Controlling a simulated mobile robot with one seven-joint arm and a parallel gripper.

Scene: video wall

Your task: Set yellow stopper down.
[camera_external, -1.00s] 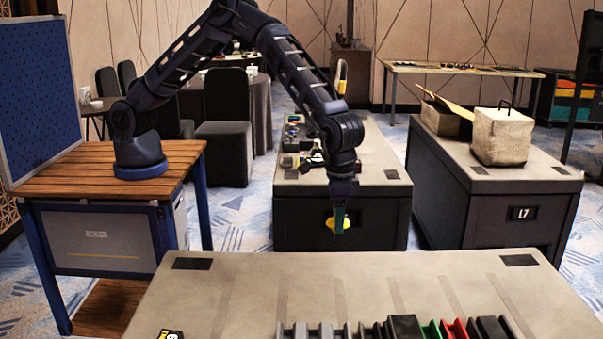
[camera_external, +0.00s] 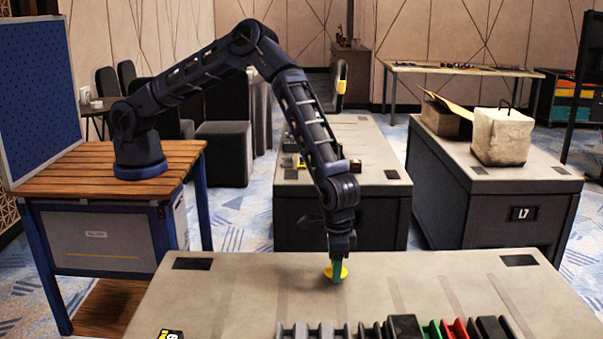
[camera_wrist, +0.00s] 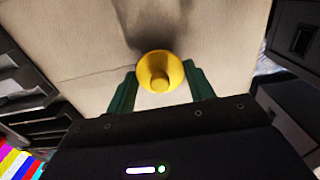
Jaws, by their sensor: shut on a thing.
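The yellow stopper (camera_external: 341,271) is a round yellow piece with a knob in its middle, seen clearly in the wrist view (camera_wrist: 160,72). My gripper (camera_external: 337,272) is shut on it, with a green finger on each side in the wrist view (camera_wrist: 159,88). In the external view the stopper is at or just above the top of the near grey table (camera_external: 245,290), toward its back edge. I cannot tell whether it touches the surface. A finger hides part of it there.
A row of grey, black, green and red parts (camera_external: 403,328) stands along the near table's front. Bare tabletop lies around the stopper. Behind are another grey bench (camera_external: 372,165) and a bench with a pale cloth block (camera_external: 502,137).

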